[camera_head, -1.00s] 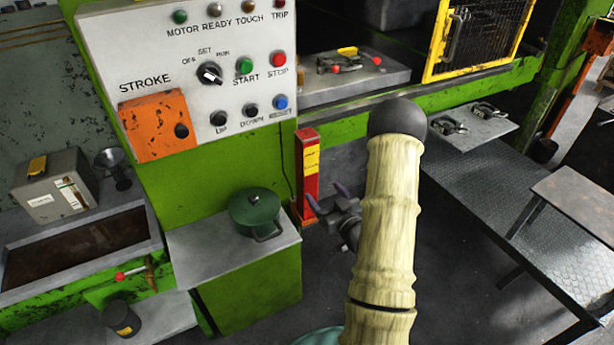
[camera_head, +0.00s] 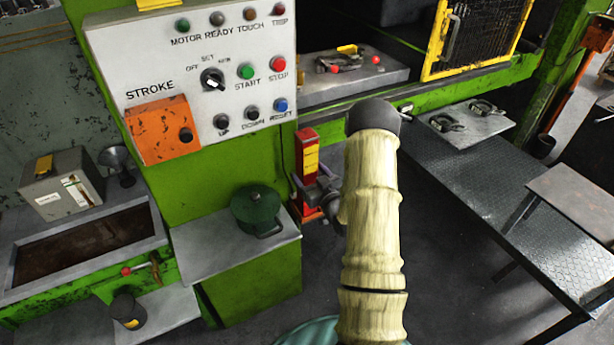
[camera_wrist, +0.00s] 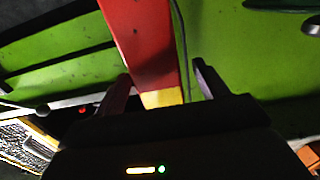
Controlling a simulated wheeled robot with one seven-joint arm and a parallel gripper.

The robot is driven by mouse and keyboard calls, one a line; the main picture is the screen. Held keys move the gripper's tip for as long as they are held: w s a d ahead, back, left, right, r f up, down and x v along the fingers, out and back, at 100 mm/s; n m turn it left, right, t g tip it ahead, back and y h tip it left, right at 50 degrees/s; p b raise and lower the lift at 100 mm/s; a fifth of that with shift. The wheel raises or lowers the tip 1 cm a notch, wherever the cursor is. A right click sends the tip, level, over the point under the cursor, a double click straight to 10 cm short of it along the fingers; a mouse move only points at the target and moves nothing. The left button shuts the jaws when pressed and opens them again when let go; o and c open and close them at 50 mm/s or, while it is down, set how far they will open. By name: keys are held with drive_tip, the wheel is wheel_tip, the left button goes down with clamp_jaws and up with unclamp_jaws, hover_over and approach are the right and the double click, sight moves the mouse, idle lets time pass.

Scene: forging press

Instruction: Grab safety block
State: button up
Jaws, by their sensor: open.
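The safety block (camera_head: 307,160) is an upright red post with a yellow label, standing against the green press frame below the control panel. My gripper (camera_head: 308,184) is at its lower half, with the fingers open. In the wrist view the red and yellow block (camera_wrist: 147,45) lies between the two open fingers of my gripper (camera_wrist: 160,90), with a gap showing at the right finger. I cannot tell whether the left finger touches it. My pale arm hides part of the area right of the block in the head view.
A white control panel (camera_head: 205,30) is above left of the block. A green lidded pot (camera_head: 256,208) stands on a grey shelf (camera_head: 200,250) left of my gripper. A dark textured table (camera_head: 480,190) is at the right. Dark floor is free between.

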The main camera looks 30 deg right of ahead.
drive_tip(key=w+p, duration=0.1)
drive_tip(key=w, duration=0.2)
drive_tip(key=shift+w+r+p, duration=0.1)
drive_tip(key=shift+w+p, duration=0.25)
drive_tip(key=shift+w, duration=0.3)
clamp_jaws()
drive_tip(key=shift+w, duration=0.1)
